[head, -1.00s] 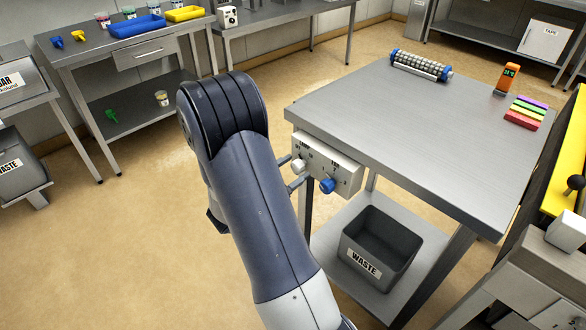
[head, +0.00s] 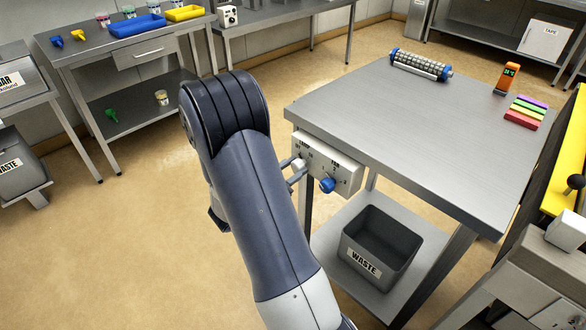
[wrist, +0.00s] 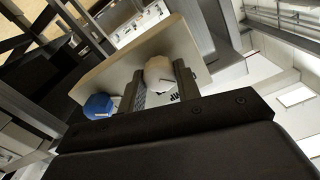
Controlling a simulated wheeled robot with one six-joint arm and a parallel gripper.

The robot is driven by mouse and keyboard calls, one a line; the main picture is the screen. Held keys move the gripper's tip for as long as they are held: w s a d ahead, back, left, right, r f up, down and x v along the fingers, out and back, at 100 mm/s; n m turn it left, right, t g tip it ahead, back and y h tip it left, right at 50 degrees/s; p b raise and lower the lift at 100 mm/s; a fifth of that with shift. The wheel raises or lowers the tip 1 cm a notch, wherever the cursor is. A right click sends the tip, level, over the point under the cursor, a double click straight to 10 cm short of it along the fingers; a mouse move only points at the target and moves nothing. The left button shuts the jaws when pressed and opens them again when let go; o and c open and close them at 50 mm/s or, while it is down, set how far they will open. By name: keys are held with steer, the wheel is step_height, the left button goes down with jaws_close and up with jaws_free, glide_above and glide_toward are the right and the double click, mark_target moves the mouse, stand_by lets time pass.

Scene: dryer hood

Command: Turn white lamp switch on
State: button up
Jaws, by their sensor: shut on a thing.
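The white lamp switch (head: 298,163) is a round knob on the left of the pale control panel (head: 343,168) at the table's side. In the wrist view the white knob (wrist: 158,73) sits between the two fingers of my gripper (wrist: 160,88). My gripper is shut on it; the fingers (head: 297,171) also show in the head view, reaching the panel from the left. The knob's pointer and exact setting are partly hidden by the fingers. The blue fan knob (head: 327,185) is right of it in the head view and lower left in the wrist view (wrist: 98,106).
The steel table (head: 420,125) carries a blue-ended roller (head: 420,65), an orange device (head: 507,78) and coloured strips (head: 525,112). A grey waste bin (head: 380,248) stands on its lower shelf. Floor left of my arm is clear.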

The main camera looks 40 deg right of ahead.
steer(key=shift+f+b, duration=0.1)
steer(key=shift+b, duration=0.2)
steer(key=m+b, duration=0.1)
steer(key=b, duration=0.1)
steer(key=m+b, duration=0.2)
steer(key=b, duration=0.1)
steer(key=shift+f+m, duration=0.25)
steer(key=shift+m, duration=0.05)
steer(key=m+b, duration=0.6)
steer(key=b, duration=0.2)
steer(key=shift+s, duration=0.1)
steer(key=m+b, duration=0.4)
steer(key=b, duration=0.2)
steer(key=shift+m, duration=0.3)
steer(key=m+b, duration=0.3)
steer(key=b, duration=0.1)
steer(key=shift+r+m+b, duration=0.15)
steer(key=shift+m+b, duration=0.15)
steer(key=shift+b, duration=0.05)
steer(key=shift+r, duration=0.1)
steer(key=o, duration=1)
steer(key=shift+c, duration=0.2)
